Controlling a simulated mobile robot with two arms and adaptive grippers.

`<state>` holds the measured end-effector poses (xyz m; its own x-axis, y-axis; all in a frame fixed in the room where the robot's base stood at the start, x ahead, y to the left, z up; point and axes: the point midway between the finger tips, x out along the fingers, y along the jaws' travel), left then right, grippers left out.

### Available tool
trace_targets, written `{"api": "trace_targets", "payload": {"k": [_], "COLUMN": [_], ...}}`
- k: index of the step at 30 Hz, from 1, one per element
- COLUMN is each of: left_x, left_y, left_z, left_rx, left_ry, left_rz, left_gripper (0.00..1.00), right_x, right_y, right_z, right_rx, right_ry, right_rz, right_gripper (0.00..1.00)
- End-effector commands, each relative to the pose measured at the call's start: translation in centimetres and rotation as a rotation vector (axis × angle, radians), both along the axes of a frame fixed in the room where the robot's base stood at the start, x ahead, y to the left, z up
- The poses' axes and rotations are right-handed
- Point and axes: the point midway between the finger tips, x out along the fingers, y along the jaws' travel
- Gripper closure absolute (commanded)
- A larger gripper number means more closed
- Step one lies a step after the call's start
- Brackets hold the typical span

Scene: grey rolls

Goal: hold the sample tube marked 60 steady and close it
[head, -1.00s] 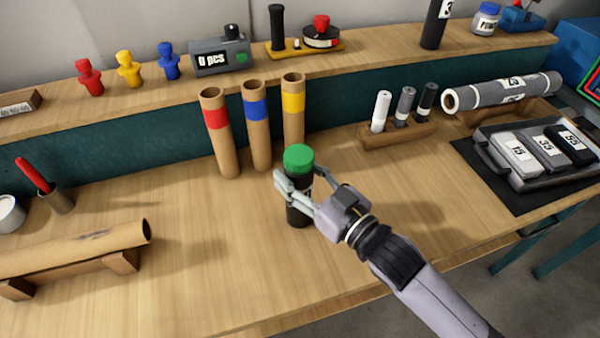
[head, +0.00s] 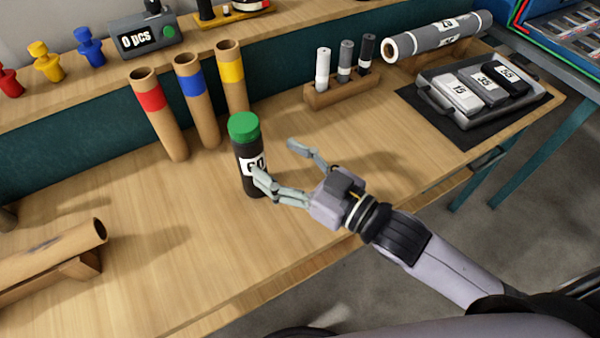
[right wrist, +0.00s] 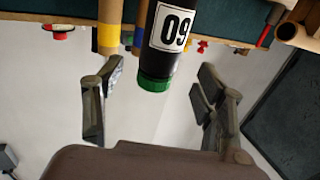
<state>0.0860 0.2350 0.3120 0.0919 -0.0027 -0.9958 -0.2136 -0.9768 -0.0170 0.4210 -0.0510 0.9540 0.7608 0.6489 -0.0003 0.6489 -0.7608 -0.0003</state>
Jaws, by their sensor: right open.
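The sample tube marked 60 (head: 250,164) stands upright on the bench, black with a white label. A green cap (head: 243,126) sits on its top; I cannot tell how tightly. My right gripper (head: 274,163) is open, just to the right of the tube. One finger overlaps the tube's lower label in the head view; I cannot tell whether it touches. In the right wrist view the tube (right wrist: 168,58) appears upside down, with its green cap (right wrist: 154,84) between the spread fingers (right wrist: 155,100). My left gripper is out of view.
Cardboard tubes with red (head: 150,98), blue (head: 193,86) and yellow (head: 231,72) bands stand behind. A marker rack (head: 342,90) and a tray of numbered blocks (head: 437,98) are at the right. A cardboard roll (head: 50,252) lies front left. The bench between is clear.

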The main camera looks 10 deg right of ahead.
Motion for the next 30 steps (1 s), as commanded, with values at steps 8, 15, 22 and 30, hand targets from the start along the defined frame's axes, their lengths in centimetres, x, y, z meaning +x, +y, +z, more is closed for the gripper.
{"api": "trace_targets", "payload": {"k": [8,15,22,30], "left_x": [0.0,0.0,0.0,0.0], "left_y": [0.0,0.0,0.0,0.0], "left_z": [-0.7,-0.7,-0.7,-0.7], "left_rx": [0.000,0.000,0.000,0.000], "left_ry": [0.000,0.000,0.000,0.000], "left_rz": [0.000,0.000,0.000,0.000], "left_gripper": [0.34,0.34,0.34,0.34], "right_x": [-2.8,-3.3,-3.3,-3.3], "right_y": [-2.3,-2.8,-2.8,-2.8], "right_z": [-0.1,0.0,0.1,0.1], "right_rx": [0.000,0.000,0.000,0.000], "right_ry": [0.001,0.000,0.000,0.000], "right_rz": [0.001,0.001,0.001,0.001], "right_gripper": [0.35,0.35,0.35,0.35]}}
